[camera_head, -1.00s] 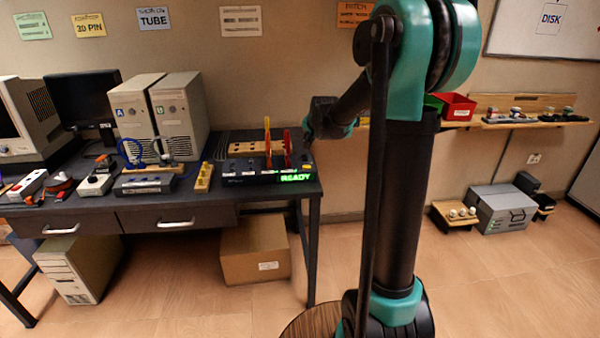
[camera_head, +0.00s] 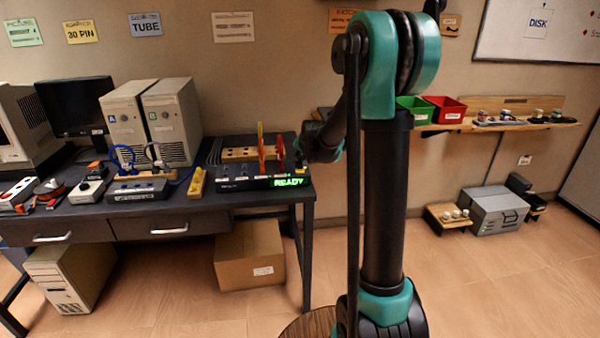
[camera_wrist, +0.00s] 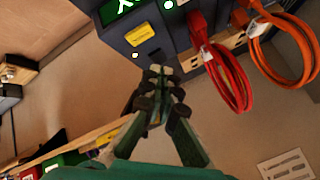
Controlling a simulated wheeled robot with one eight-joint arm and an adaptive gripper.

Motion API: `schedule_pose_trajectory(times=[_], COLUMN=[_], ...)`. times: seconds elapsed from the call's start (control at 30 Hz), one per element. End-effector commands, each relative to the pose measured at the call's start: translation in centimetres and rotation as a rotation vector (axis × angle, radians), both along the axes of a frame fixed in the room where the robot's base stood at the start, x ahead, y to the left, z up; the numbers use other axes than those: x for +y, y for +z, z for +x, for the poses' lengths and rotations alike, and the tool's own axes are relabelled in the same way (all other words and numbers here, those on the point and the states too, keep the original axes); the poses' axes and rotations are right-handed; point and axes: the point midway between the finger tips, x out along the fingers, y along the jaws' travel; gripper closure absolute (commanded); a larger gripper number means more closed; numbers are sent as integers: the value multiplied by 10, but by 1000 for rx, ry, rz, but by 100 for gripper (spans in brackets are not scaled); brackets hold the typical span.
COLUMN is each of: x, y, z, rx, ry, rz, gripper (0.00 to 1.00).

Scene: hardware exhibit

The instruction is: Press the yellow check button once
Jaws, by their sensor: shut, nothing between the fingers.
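The yellow check button (camera_wrist: 140,35) is a raised rectangle on the dark face of the test unit (camera_wrist: 172,32), at the upper middle of the wrist view. My gripper (camera_wrist: 160,72) is shut and empty, with its fingertips just below the button in that picture. I cannot tell whether they touch the unit. In the head view the test unit (camera_head: 240,185) sits at the table's right end with a lit green READY sign (camera_head: 289,182). My gripper (camera_head: 301,150) is beside its right end there, and the button cannot be made out.
Red (camera_wrist: 232,80) and orange (camera_wrist: 290,60) looped cables hang beside the unit in the wrist view. In the head view, a yellow block (camera_head: 197,183) and two computer towers (camera_head: 172,122) stand left of it. A shelf with green (camera_head: 414,110) and red (camera_head: 445,110) bins is at right.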

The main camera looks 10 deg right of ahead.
Motion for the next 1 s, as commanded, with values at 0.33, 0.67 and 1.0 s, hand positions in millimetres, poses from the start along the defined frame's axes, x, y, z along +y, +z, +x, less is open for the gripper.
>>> schedule_pose_trajectory(times=[0.33,0.67,1.0], x=[0,0,0], y=[-28,-30,-30], z=[0,0,0], rx=[0,0,0], ry=[0,0,0], rz=[0,0,0], gripper=[100,100,100])
